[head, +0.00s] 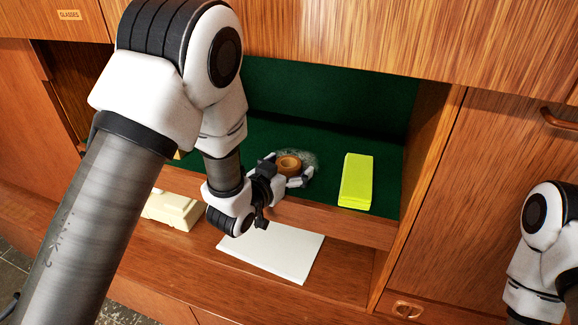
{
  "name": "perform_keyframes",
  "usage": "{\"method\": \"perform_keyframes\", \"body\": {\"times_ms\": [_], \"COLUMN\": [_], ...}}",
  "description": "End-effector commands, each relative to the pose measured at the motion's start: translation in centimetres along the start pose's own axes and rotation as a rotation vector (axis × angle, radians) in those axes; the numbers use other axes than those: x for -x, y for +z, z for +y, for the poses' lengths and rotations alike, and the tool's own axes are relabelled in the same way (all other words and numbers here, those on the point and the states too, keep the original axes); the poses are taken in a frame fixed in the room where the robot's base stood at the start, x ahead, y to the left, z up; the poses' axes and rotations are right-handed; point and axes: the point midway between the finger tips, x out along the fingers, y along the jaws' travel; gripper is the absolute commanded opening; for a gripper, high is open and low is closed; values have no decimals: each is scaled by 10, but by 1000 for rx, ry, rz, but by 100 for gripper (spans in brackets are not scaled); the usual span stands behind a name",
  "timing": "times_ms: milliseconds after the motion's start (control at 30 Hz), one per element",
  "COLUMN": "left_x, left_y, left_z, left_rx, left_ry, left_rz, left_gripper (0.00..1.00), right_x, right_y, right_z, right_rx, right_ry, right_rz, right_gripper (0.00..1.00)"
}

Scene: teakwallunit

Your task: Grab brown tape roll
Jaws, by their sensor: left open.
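The brown tape roll (288,165) lies in the green-lined niche of the wooden wall unit, close to a greyish translucent round thing under or behind it. My left gripper (293,175) is open at the tape roll, with its fingers around or just in front of it. I cannot tell whether the fingers touch the roll. Part of the roll's near side is hidden by the gripper. My right arm shows at the right edge, but its gripper is out of view.
A yellow-green block (356,181) stands right of the roll on the green lining (390,180). A white sheet (270,252) and a cream box (174,211) lie on the lower wooden ledge. The niche's wooden front edge (345,228) and right wall (425,150) bound the space.

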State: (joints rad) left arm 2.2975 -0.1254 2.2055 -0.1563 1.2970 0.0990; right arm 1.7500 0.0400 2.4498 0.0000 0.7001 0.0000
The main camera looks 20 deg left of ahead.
Motion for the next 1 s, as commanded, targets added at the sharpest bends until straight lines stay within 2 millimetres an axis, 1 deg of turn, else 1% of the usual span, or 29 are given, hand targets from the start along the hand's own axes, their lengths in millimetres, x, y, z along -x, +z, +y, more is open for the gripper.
{"method": "perform_keyframes", "body": {"times_ms": [33, 67, 100, 167, 200, 467, 600, 667, 767, 867, 900, 1000], "left_x": [0, 0, 0, 0, 0, 0, 1, 2, 4, 7, 9, 20], "left_y": [0, 0, 0, 0, 0, 1, -2, -6, -17, -33, -36, -33], "left_z": [0, 0, 0, 0, 0, 0, 0, 0, 0, 0, -4, -23], "left_rx": [0, 0, 0, 0, 0, 0, 0, 0, -1, -3, 2, 8], "left_ry": [0, 0, 0, 0, 0, 0, 0, 0, -1, -1, -3, -5], "left_rz": [0, 0, 0, 0, 0, -2, -2, -2, 1, 2, 0, -2], "left_gripper": [79, 68, 54, 33, 25, 24, 24, 24, 24, 24, 24, 24], "right_x": [0, 0, 0, 0, 0, 0, 0, 0, 0, 0, -2, -5], "right_y": [0, 0, 0, 0, 0, 0, 0, 0, 0, 0, 0, 0], "right_z": [0, 0, 0, 0, 0, 0, 0, 0, 0, 0, 0, 0], "right_rx": [0, 0, 0, 0, 0, 0, 0, 0, 0, 0, 0, 0], "right_ry": [0, 0, 0, 0, 0, 0, 0, 0, 0, 0, 0, 0], "right_rz": [0, 0, 0, 0, 0, 0, 0, 0, 0, 0, 0, 0], "right_gripper": [40, 40, 40, 40, 40, 40, 40, 40, 40, 40, 40, 40]}}
